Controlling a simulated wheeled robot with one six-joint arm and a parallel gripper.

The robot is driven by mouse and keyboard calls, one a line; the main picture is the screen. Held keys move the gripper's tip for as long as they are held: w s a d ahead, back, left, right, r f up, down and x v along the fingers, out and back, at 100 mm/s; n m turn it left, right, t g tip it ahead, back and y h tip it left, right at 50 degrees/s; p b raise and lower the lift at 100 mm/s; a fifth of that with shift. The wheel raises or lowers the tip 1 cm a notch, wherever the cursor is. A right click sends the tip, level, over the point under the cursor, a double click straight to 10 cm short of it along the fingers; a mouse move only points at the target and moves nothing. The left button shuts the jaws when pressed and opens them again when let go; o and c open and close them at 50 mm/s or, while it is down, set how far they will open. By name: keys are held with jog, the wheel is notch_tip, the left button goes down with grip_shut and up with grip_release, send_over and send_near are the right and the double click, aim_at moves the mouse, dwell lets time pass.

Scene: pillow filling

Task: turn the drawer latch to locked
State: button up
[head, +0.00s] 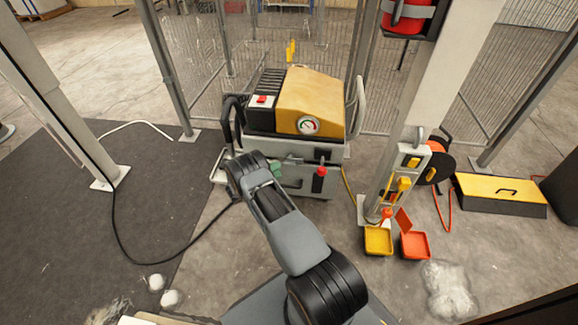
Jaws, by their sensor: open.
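The machine (310,95) with a yellow hood stands at the centre, its grey drawer front (293,179) below. A lever with a red grip (320,172), which looks like the drawer latch, hangs down on the right part of the front, below a small black fitting. My arm reaches up from the bottom, and my gripper (277,170) is at the left part of the drawer front, left of the red lever and apart from it. The gripper is small here and partly hidden by my own arm; it is open, with nothing seen in it.
A white post (420,110) stands right of the machine, with yellow (378,241) and orange (416,246) bins at its foot. A black cable (140,245) crosses the floor at left. A clear bag (449,290) lies at lower right. Mesh fencing stands behind.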

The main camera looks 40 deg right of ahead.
aim_at(287, 164)
jog(key=shift+w+d+b, duration=0.1)
jog(key=shift+d+b, duration=0.6)
jog(key=shift+d, duration=2.75)
jog(key=c, duration=0.7)
